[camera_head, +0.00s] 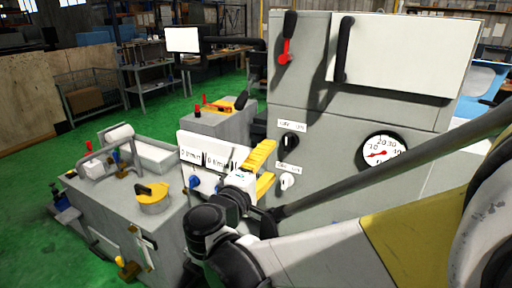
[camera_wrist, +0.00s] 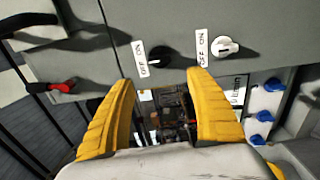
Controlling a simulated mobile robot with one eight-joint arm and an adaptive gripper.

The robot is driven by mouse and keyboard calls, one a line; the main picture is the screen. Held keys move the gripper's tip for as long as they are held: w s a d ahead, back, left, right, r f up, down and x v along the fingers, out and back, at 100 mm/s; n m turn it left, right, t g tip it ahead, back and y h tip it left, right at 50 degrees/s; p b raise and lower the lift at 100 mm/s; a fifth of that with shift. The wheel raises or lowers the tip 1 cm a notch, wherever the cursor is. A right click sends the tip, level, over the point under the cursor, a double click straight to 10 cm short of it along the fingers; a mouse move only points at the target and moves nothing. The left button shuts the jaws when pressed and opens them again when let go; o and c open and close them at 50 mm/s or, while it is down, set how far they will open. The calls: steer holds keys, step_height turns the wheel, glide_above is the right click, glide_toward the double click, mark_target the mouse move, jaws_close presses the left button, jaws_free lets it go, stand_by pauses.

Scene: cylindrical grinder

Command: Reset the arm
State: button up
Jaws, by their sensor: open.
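My gripper (camera_head: 262,170) has yellow fingers and is raised in front of the grey cylindrical grinder (camera_head: 330,120). In the wrist view my gripper (camera_wrist: 165,95) shows its two yellow fingers spread apart with nothing between them. A black rotary switch (camera_head: 289,142) and a white rotary switch (camera_head: 287,181), each with an OFF/ON label, are on the panel just right of the fingers. In the wrist view the black switch (camera_wrist: 158,59) and white switch (camera_wrist: 224,47) lie beyond the fingertips. I cannot tell the exact gap to the panel.
A red-and-black lever (camera_head: 286,45), a door handle (camera_head: 344,50) and a round gauge (camera_head: 383,151) are on the grinder. A lower machine section with a yellow-topped knob (camera_head: 152,195) stands left. Blue knobs (camera_wrist: 262,116) show at right in the wrist view. Green floor is open behind left.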

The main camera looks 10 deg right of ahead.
steer(key=s+d+f+m+g+y+b, duration=0.3)
steer(key=s+d+f+m+g+b, duration=0.15)
steer(key=s+d+f, duration=0.4)
steer(key=s+a+f+m+g+y+b, duration=0.1)
steer(key=s+f+m+g+y+b, duration=0.2)
steer(key=s+f+m+y, duration=0.3)
steer(key=s+f+y, duration=0.1)
steer(key=s+f, duration=0.4)
steer(key=s, duration=0.1)
steer(key=shift+s+f+y, duration=0.15)
steer(key=shift+f+y, duration=0.1)
steer(key=shift+y, duration=0.05)
steer(key=shift+a+m, duration=0.1)
steer(key=shift+m, duration=0.15)
